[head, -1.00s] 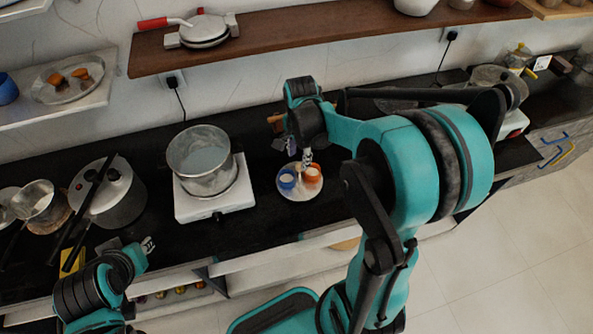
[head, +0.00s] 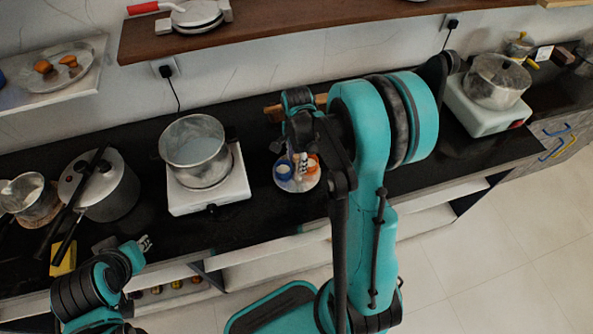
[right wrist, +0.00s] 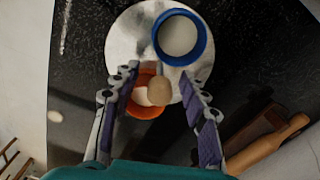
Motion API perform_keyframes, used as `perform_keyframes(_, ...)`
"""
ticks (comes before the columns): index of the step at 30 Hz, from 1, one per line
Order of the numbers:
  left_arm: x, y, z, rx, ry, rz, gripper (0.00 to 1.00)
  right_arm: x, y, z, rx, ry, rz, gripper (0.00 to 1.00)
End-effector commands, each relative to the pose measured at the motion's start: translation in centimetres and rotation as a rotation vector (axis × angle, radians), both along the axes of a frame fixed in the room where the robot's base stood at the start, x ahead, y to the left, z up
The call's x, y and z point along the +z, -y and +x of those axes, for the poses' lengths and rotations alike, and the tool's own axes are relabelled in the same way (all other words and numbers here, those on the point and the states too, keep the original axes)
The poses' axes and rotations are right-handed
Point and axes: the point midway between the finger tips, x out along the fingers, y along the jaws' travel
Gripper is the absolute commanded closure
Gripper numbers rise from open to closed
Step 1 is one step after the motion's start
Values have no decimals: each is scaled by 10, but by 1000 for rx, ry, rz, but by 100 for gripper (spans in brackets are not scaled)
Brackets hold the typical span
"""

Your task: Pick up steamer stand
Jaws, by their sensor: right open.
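What looks like the steamer stand is a round silver plate (head: 283,184) bearing a blue cup (head: 284,171) and an orange cup (head: 313,165) on the black counter. In the right wrist view the plate (right wrist: 125,40) has a tan knob (right wrist: 175,89) between the blue cup (right wrist: 180,37) and the orange cup (right wrist: 143,105). My right gripper (right wrist: 167,82) is open above the plate, its fingers on either side of the knob and orange cup. Contact cannot be told. My left gripper (head: 145,243) is at lower left, away from the plate; its jaw state is unclear.
A metal pot (head: 192,148) stands on a white stove (head: 240,183) left of the plate. A lidded cooker (head: 112,190) is farther left. A rolling pin (right wrist: 270,147) lies near the plate. Another pot (head: 497,82) is at right.

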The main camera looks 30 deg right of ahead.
Motion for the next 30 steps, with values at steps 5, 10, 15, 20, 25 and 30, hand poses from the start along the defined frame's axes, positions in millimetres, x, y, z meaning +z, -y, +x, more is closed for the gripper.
perform_keyframes(5,1,0,0,0,0,0,74,1,0,0,0,0,0,88)
perform_keyframes(10,1,0,0,0,0,0,74,1,0,0,1,0,0,100)
perform_keyframes(15,0,0,0,0,0,0,74,1,0,0,1,0,0,100)
perform_keyframes(20,0,0,0,0,0,0,74,1,0,0,1,0,0,100)
perform_keyframes(25,1,0,0,0,0,0,74,2,0,0,1,0,0,100)
perform_keyframes(30,7,0,0,0,0,0,74,13,0,0,1,0,0,100)
